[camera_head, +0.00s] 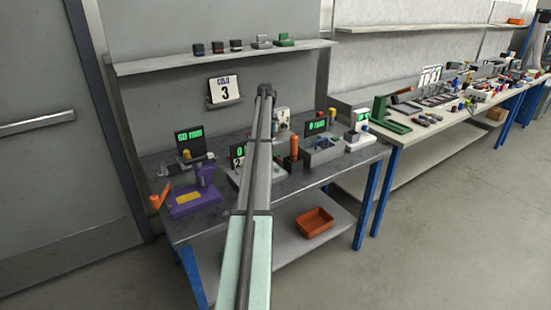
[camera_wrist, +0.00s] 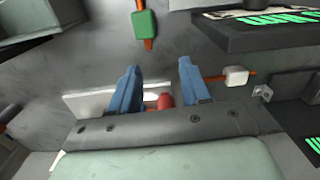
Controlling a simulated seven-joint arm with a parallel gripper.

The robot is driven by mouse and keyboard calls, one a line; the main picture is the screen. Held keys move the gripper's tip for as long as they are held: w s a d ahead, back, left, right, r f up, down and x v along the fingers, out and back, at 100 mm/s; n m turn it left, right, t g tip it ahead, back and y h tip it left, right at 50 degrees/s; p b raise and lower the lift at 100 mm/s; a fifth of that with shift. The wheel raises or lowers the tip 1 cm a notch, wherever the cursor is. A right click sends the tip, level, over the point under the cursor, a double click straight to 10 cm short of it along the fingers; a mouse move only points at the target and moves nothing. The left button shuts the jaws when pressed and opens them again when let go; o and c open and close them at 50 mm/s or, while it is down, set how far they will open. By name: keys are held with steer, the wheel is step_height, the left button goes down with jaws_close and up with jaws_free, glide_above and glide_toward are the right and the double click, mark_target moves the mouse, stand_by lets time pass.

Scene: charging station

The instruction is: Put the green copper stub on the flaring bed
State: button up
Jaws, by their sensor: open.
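In the wrist view, a short green block on an orange-copper rod, the green copper stub (camera_wrist: 145,25), lies on the dark grey bench top beyond my fingertips, near the top edge. My gripper (camera_wrist: 160,78) has its two blue fingers spread apart with nothing gripped. A red rounded tip (camera_wrist: 165,101) shows between the fingers, by a white plate (camera_wrist: 88,102). A white block on a copper rod (camera_wrist: 236,76) lies right of the fingers. In the head view my arm hides part of the bench, and I cannot make out the stub. I cannot tell which fixture is the flaring bed.
In the head view, a purple device (camera_head: 208,180) stands at the bench's left. A dark cylinder with an orange top (camera_head: 294,160) and a grey box fixture (camera_head: 322,154) stand to its right. An orange bin (camera_head: 314,222) sits on the lower shelf. A display (camera_wrist: 265,27) overhangs at the wrist view's upper right.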

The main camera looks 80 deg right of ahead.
mark_target(275, 154)
steer(key=f+m, duration=0.1)
steer(key=m, duration=0.2)
steer(key=d+f+m+g, duration=0.1)
steer(key=m, duration=0.2)
steer(key=d+f+m+y, duration=0.1)
steer(key=m, duration=0.3)
steer(key=shift+d+g, duration=0.15)
steer(key=shift+g, duration=0.15)
steer(key=m, duration=0.5)
steer(key=shift+s+r+y, duration=0.15)
steer(key=shift+s+y, duration=0.15)
steer(key=m, duration=0.7)
steer(key=s+a+m+g, duration=0.1)
steer(key=m, duration=0.3)
steer(key=shift+r+y, duration=0.3)
steer(key=m, duration=0.5)
steer(key=shift+s+a, duration=0.1)
steer(key=shift+a, duration=0.05)
steer(key=m, duration=0.5)
steer(key=shift+a+r, duration=0.1)
steer(key=shift+x, duration=3.8)
steer(key=shift+s+a, duration=0.1)
steer(key=shift+a, duration=0.05)
steer(key=shift+r, duration=0.1)
